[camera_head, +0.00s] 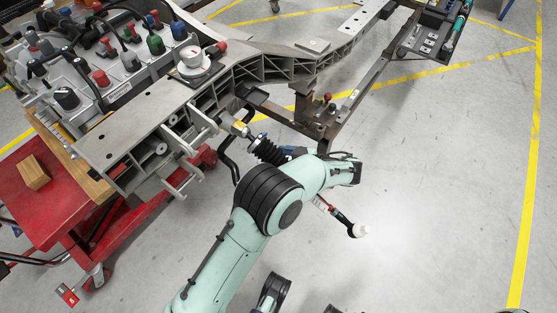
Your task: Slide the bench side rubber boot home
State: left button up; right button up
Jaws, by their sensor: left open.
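A black ribbed rubber boot (267,151) sits around a rod that runs out from a metal fitting (240,128) on the near side of the grey chassis frame. Its wide end is toward my arm. My left arm comes up from the bottom. My left gripper (291,152) is at the boot's lower right end, a dark and blue part, open. My own wrist hides most of the fingers, so I cannot tell whether they touch the boot. My right gripper is not in view.
The grey chassis frame (125,140) crosses the upper left, with a white round gauge-like part (194,62) on it. A red cart (35,215) with a wooden block (33,173) stands left. A dark tool tray (432,38) is at upper right. Floor at right is clear.

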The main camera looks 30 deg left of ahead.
aim_at(259, 143)
pick_arm(q)
jog(key=c, duration=1.4)
jog(key=a+r, duration=0.1)
jog(key=a, duration=0.1)
jog(key=a+r+p, duration=0.1)
jog(key=a, duration=0.1)
jog(key=a+r, duration=0.1)
jog(key=a, duration=0.2)
jog(key=shift+w+r, duration=0.15)
jog(key=shift+w, duration=0.15)
jog(key=shift+c, duration=0.2)
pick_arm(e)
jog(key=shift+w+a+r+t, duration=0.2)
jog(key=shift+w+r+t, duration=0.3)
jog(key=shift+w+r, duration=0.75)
pick_arm(q)
jog(key=o, duration=1.4)
jog(key=shift+o, duration=0.2)
jog(key=shift+d, duration=0.15)
jog(key=s+p+v, duration=0.1)
jog(key=p+v, duration=0.1)
jog(key=v, duration=1.1)
jog(key=shift+w, duration=0.5)
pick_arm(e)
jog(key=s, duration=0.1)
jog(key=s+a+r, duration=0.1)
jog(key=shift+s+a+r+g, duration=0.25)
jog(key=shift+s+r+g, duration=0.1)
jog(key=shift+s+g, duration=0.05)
